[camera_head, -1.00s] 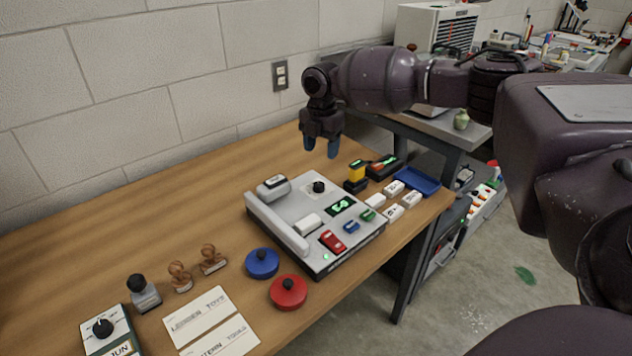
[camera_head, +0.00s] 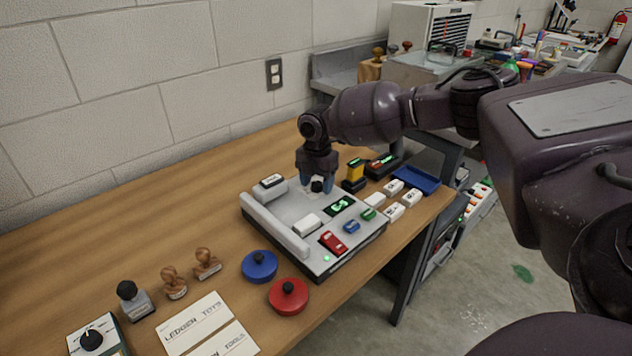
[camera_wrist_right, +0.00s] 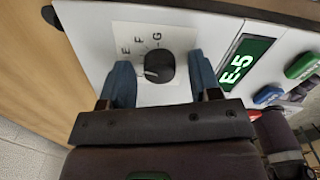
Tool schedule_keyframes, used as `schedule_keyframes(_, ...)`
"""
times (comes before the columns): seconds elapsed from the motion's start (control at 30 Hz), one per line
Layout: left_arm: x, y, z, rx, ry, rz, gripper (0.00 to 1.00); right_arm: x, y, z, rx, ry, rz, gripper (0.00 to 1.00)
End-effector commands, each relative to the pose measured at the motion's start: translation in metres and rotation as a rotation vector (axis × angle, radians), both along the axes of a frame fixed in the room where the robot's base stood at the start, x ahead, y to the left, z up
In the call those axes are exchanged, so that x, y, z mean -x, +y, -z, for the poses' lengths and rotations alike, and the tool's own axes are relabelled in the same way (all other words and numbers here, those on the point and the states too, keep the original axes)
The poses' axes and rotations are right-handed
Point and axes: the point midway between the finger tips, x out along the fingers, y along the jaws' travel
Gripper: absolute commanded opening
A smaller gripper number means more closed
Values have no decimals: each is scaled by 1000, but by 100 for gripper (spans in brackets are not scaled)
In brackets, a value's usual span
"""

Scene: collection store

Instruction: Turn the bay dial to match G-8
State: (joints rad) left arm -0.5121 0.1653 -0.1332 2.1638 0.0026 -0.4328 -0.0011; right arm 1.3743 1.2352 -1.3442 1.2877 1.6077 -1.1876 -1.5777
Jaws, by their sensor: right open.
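The grey machine (camera_head: 285,222) stands on the wooden table. Its black dial knob (camera_wrist_right: 160,66) sits on a pale plate with the letters E, F and G around it, and a light mark shows on the knob's left side. The green display (camera_wrist_right: 241,64) beside it reads E-5; it also glows in the head view (camera_head: 340,206). My right gripper (camera_wrist_right: 163,78) is open, with its blue fingers on either side of the knob and a gap at each side. In the head view this gripper (camera_head: 316,184) reaches down over the knob. My left gripper is out of view.
Red (camera_head: 289,296) and blue (camera_head: 260,266) round pads lie before the machine. Stamps, cards and another dial box (camera_head: 93,338) are at left.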

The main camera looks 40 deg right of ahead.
Motion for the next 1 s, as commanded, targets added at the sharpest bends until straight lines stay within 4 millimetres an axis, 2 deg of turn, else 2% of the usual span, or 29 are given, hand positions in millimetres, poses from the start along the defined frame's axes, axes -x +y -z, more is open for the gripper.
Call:
schedule_keyframes(0.17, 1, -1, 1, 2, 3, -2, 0, 0, 0, -1, 0, -1, 0, 57)
schedule_keyframes(0.5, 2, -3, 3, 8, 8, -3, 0, 0, 0, 0, 0, 0, 0, 9)
schedule_keyframes(0.77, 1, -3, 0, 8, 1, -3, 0, 0, 0, -2, 0, -1, 29, 8)
schedule_keyframes(1.0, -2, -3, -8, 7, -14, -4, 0, 1, 1, -3, -3, -1, 154, 8)
